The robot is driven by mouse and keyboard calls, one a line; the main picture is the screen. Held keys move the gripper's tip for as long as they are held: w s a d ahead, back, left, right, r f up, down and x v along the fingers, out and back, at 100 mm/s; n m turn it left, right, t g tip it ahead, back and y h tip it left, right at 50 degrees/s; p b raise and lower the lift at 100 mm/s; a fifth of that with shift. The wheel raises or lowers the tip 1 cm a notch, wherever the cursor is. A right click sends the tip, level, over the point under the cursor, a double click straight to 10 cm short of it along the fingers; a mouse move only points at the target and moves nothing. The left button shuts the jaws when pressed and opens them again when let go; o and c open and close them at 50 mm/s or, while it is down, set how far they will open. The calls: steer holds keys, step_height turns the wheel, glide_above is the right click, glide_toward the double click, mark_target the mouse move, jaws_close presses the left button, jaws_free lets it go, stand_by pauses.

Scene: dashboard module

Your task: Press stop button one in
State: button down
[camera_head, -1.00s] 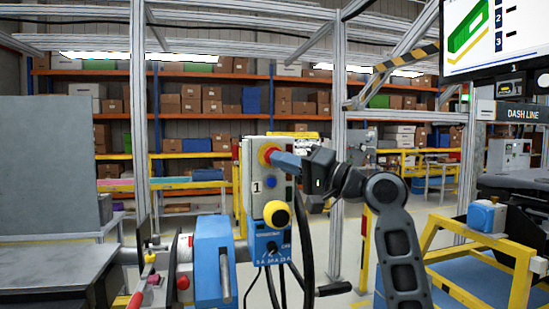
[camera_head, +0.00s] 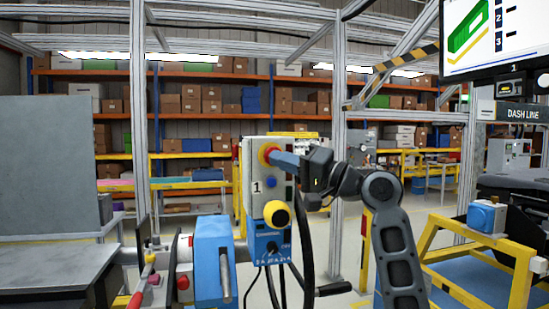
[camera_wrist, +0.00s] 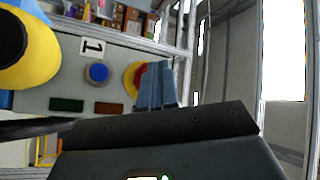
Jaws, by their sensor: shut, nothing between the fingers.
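The control box (camera_head: 254,206) marked "1" is a grey panel on a post. Its red stop button (camera_head: 266,153) on a yellow collar is at the top. In the wrist view the red button (camera_wrist: 140,78) shows partly behind my fingers. My gripper (camera_head: 275,158) has its blue fingers shut and empty, with the tips at the red button. They look to be touching it or very close; I cannot tell whether the button is pressed in. The fingers also show in the wrist view (camera_wrist: 156,80).
Below the red button are a blue button (camera_head: 271,183) and a yellow and black knob (camera_head: 277,214). Black cables hang beside the box. A blue clamp-like fixture (camera_head: 212,260) stands at lower left. A yellow frame (camera_head: 432,250) is at right.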

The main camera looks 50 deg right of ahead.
steer(key=shift+w+d, duration=0.15)
steer(key=shift+w, duration=0.05)
stand_by(0.3)
steer(key=shift+s, duration=0.1)
steer(key=shift+s+a, duration=0.45)
steer(key=shift+s, duration=0.1)
steer(key=s+a, duration=0.1)
steer(key=s+a+p, duration=0.1)
steer(key=s, duration=0.2)
steer(key=shift+s+a, duration=0.1)
steer(key=shift+a, duration=0.3)
stand_by(1.0)
